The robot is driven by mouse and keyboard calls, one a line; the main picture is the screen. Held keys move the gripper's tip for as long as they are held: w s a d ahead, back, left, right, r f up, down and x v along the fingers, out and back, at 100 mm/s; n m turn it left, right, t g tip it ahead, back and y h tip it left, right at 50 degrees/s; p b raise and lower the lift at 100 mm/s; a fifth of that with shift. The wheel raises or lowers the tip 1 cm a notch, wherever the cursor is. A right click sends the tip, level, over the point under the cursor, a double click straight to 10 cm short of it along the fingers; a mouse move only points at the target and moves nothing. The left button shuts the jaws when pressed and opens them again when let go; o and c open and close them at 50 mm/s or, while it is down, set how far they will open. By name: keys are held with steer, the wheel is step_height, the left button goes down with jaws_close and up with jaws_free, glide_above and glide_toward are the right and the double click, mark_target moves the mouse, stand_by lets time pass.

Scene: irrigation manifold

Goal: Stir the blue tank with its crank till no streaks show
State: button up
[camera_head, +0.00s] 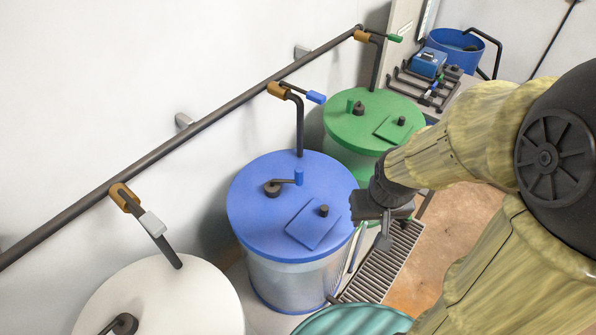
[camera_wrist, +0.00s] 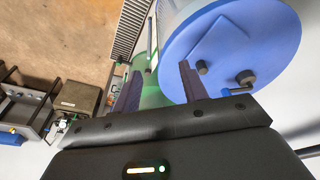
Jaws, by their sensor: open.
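The blue tank (camera_head: 255,215) stands in the middle of the head view, with a blue lid and a pale, see-through lower wall. Its crank (camera_head: 284,184) is a dark arm on a round hub with an upright blue grip. A square hatch (camera_head: 314,227) with a dark knob is shut on the lid. My gripper (camera_head: 386,232) is open and empty, just right of the blue lid and apart from the crank. In the wrist view its two fingers (camera_wrist: 160,90) frame the lid's edge, and the crank (camera_wrist: 240,82) shows to their right. I cannot make out streaks.
A green tank (camera_head: 352,130) stands behind and a white tank (camera_head: 160,300) in front left. A pipe with valves (camera_head: 200,120) runs along the wall above them. A floor grate (camera_head: 385,262) and a teal round top (camera_head: 350,320) lie near my gripper. A blue tub (camera_head: 455,55) is at the back.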

steer(key=w+a+r+n, duration=0.2)
steer(key=w+a+n, duration=0.1)
steer(key=w+n, duration=0.4)
step_height(320, 180, up, 9)
steer(key=n+g, duration=0.3)
steer(key=n, duration=2.3)
glide_above(299, 169)
steer(key=shift+r+b, duration=0.1)
steer(key=shift+b, duration=0.3)
step_height(299, 169, down, 18)
steer(key=p, duration=0.3)
steer(key=shift+r, duration=0.25)
jaws_close()
